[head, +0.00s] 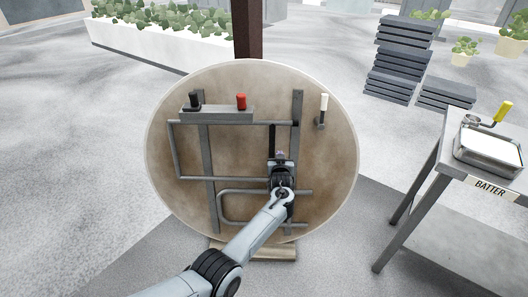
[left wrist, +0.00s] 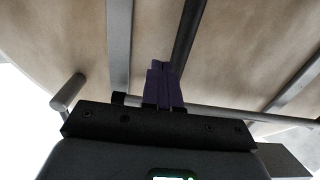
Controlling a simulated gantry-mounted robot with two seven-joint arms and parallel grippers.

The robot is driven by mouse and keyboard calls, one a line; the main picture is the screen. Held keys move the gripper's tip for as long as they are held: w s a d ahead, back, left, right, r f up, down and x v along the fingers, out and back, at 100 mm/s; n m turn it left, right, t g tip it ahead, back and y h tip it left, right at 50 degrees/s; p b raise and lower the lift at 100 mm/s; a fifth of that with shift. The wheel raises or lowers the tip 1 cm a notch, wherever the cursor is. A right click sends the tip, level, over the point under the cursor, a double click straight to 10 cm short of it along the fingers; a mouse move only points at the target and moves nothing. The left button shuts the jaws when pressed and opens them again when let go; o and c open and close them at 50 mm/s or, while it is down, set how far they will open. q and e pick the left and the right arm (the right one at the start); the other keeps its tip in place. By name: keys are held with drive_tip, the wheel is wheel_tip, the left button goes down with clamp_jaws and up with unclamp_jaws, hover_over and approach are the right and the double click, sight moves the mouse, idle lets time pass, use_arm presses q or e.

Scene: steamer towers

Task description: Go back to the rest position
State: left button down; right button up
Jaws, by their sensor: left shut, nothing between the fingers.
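My left gripper (head: 281,156) is in front of the round tan disc (head: 240,165) in the head view, right of the disc's middle, with my arm reaching up from the bottom. In the left wrist view its two purple fingers (left wrist: 163,72) are together with nothing between them. They lie close to a dark bar on the disc; I cannot tell whether they touch it. My right gripper is not in view.
The disc carries grey bars, a black knob (head: 195,100), a red knob (head: 241,101) and a white-topped lever (head: 323,105). A metal table (head: 455,148) with a batter tray (head: 490,152) stands right. Dark slatted stacks (head: 397,72) and planters (head: 165,43) are behind.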

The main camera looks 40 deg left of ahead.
use_arm(q)
drive_tip(key=s+d+r+p, duration=0.2)
drive_tip(key=s+d+p, duration=0.2)
drive_tip(key=d, duration=0.4)
drive_tip(key=s+a+f+m+g+p, duration=0.15)
drive_tip(key=s+f+p, duration=0.25)
drive_tip(key=s+f, duration=0.7)
drive_tip(key=s+f+m+h+p, duration=0.1)
drive_tip(key=s+m+h+p, duration=0.2)
drive_tip(key=s, duration=1)
drive_tip(key=s+d+r+m+g+h+p, duration=0.3)
drive_tip(key=s+d+r+h+p, duration=0.2)
drive_tip(key=s+d+r, duration=0.55)
drive_tip(key=s+d+r+m+g+h, duration=0.2)
drive_tip(key=s+d+r+m+g, duration=0.15)
drive_tip(key=s+d+r, duration=0.65)
wheel_tip(320, 180, up, 37)
drive_tip(key=s+a+n+p, duration=0.1)
drive_tip(key=a+p, duration=0.1)
drive_tip(key=p, duration=3.6)
drive_tip(key=shift+r+g+p, duration=0.15)
drive_tip(key=shift+g+p, duration=0.15)
drive_tip(key=shift+p, duration=0.1)
